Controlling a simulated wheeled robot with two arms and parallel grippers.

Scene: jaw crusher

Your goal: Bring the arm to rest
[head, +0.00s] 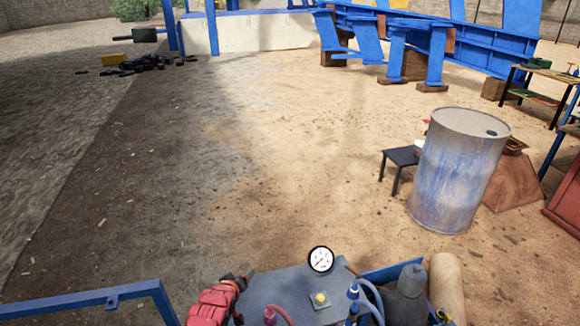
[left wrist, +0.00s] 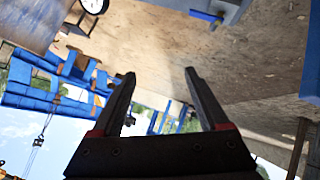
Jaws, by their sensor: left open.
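My left arm (head: 213,303) is red and comes in at the bottom of the head view, left of the grey panel. Its left gripper (head: 241,279) is dark and small there, close to the panel's left edge. In the left wrist view the left gripper (left wrist: 160,76) has its two dark fingers apart, with nothing between them. That view is strongly tilted, with sky at the bottom. My right gripper is not in view.
The grey panel (head: 277,289) carries a dial gauge (head: 320,259) and a yellow button (head: 320,298). A blue rail (head: 90,302) runs at the lower left. A worn drum (head: 458,170) stands at right beside a small black table (head: 402,156). Middle ground is clear.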

